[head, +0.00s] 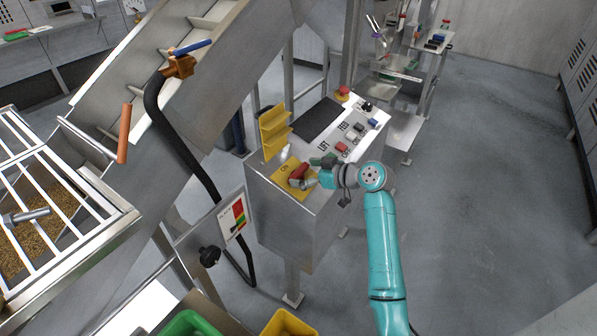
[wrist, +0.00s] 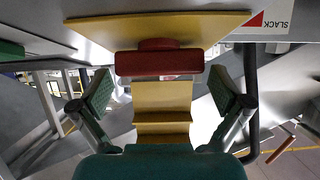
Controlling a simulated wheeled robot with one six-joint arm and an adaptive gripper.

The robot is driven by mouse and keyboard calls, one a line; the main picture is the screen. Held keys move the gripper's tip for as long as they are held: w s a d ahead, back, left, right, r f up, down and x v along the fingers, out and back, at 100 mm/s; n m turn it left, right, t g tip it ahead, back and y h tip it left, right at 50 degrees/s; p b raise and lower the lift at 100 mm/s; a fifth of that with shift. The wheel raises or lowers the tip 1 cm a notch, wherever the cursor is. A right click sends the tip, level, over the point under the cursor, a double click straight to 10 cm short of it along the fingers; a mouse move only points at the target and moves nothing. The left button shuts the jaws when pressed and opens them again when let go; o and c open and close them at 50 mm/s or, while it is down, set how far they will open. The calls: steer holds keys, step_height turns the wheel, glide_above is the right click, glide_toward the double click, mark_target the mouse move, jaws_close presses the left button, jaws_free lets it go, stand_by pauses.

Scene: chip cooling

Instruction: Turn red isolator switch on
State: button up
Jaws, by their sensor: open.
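The red isolator switch (head: 299,171) sits on a yellow plate (head: 283,182) at the near left corner of the steel control console. My gripper (head: 312,177) is at the switch, coming from the right, and partly covers it and the plate. In the wrist view the red handle (wrist: 160,63) lies crosswise just below the yellow plate (wrist: 160,27). My gripper's two fingers (wrist: 162,92) are spread wide, one on each side of the handle's line, with nothing held between them.
A yellow stepped holder (head: 272,133) stands on the console behind the switch. Several buttons (head: 352,133) and a red knob on yellow (head: 342,93) lie farther right. A labelled panel (head: 233,216) is at the console's left. The floor (head: 480,180) to the right is clear.

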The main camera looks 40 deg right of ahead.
steer(key=shift+x, duration=1.05)
steer(key=c, duration=0.8)
